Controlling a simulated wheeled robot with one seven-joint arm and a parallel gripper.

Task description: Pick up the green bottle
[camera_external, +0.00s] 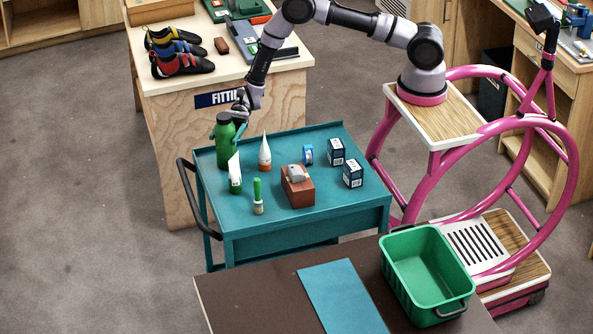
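The green bottle (226,150) stands upright at the back left corner of the teal cart (320,215). It has a dark green cap. My gripper (228,124) is at the top of the bottle, reaching down from the upper right, with its fingers around the cap and neck area. The fingers are small in this view, and I cannot tell whether they touch the bottle or have closed on it.
An orange-and-white pointed bottle (265,154), a green-and-white tube (234,177), a small green-topped brush (257,197), a brown block (298,189), a blue roll (307,154) and dark boxes (336,151) share the cart. Behind is a wooden bench (190,150); a green bin (428,270) is in front.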

